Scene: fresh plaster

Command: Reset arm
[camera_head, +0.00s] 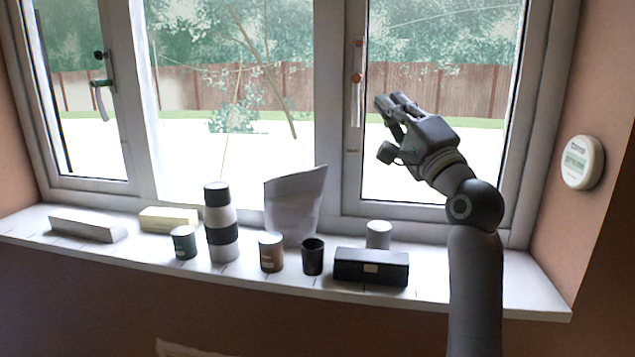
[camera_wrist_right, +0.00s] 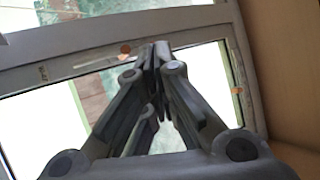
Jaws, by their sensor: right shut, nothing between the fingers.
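My right gripper (camera_head: 388,104) is raised in front of the right window pane in the head view, above the windowsill. Its arm comes up from the bottom right. In the right wrist view the fingers of my right gripper (camera_wrist_right: 158,50) meet at the tips with nothing between them, and the window frame lies behind them. My left gripper does not show in either view.
The windowsill (camera_head: 530,290) holds a black box (camera_head: 371,268), a black cup (camera_head: 313,257), several cans, a banded bottle (camera_head: 221,222), a white bag (camera_head: 294,203) and two long blocks. Window handles (camera_head: 357,85) stick out. A round thermostat (camera_head: 582,162) hangs on the right wall.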

